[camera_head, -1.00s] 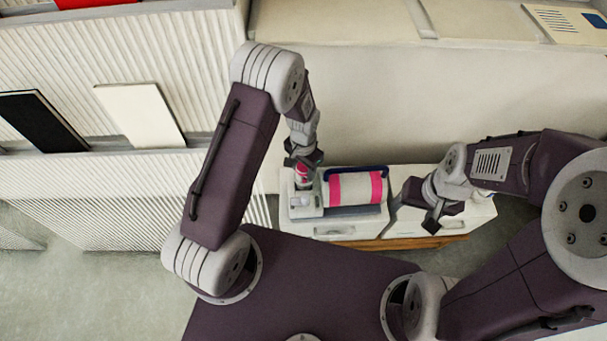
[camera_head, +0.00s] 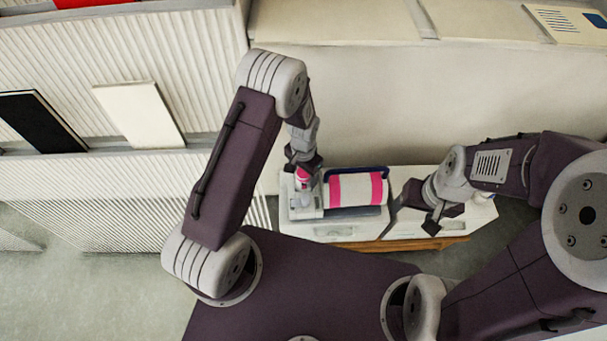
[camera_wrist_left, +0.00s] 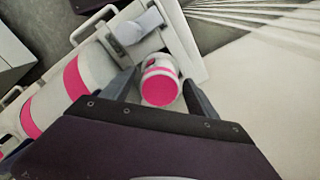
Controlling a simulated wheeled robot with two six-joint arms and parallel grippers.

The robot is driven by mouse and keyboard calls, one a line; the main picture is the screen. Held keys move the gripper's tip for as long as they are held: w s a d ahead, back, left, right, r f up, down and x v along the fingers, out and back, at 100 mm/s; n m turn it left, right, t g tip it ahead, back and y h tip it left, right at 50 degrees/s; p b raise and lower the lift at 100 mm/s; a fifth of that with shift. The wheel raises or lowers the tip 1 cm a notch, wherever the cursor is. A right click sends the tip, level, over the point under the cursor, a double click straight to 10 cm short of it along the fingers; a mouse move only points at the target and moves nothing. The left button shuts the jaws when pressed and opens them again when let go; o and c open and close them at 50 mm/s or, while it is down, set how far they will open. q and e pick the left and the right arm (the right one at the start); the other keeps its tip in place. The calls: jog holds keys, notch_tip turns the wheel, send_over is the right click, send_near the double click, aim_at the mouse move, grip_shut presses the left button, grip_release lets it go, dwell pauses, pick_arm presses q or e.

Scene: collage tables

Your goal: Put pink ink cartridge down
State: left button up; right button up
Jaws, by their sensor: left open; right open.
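The pink ink cartridge (camera_wrist_left: 160,84), a small white cylinder with a pink end and a pink band, shows between the fingers of my left gripper (camera_wrist_left: 163,88) in the left wrist view. The fingers stand apart on either side of it. In the head view the cartridge (camera_head: 302,175) is just below my left gripper (camera_head: 303,163), at the left end of the white printer-like machine (camera_head: 312,231); I cannot tell exactly what it rests on. My right gripper (camera_head: 436,217) is open and empty over the right part of the white surface.
A white roll with pink bands (camera_head: 350,190) lies on the machine, right of the cartridge, with a dark blue handle (camera_head: 357,172) behind it. A grey-white knob-like part (camera_wrist_left: 135,28) is close to the cartridge. A ribbed white panel (camera_head: 120,200) stands at left.

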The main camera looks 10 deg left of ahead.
pick_arm(q)
notch_tip(320, 180, up, 12)
jog(key=p, duration=0.2)
jog(key=shift+f, duration=0.2)
